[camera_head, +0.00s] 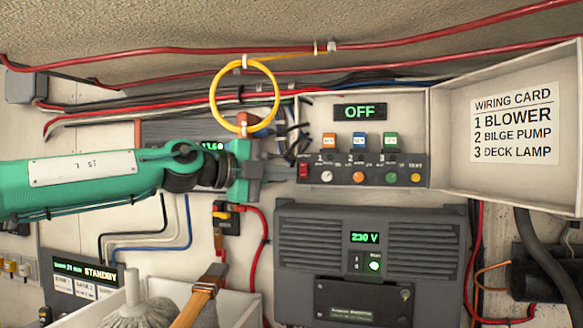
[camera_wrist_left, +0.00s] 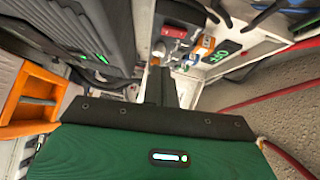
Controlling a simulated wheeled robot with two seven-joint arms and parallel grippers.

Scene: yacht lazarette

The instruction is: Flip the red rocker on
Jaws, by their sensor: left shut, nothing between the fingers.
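The red rocker (camera_head: 303,169) is at the left end of a dark switch strip (camera_head: 343,176) in an open white box. It also shows in the left wrist view (camera_wrist_left: 174,31), beyond my fingertips. A display (camera_head: 360,111) above the strip reads OFF in green. My left gripper (camera_head: 284,172) comes in from the left, shut and empty, with its tips just left of the rocker. In the left wrist view the closed fingers (camera_wrist_left: 160,85) point toward the strip. I cannot tell whether they touch it. My right gripper is not in view.
The strip also carries knobs and colored tags right of the rocker. The box lid (camera_head: 505,130) stands open at right with a wiring card (camera_head: 514,122). A grey 230 V unit (camera_head: 370,262) sits below. A yellow cable loop (camera_head: 244,62) hangs above my left gripper.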

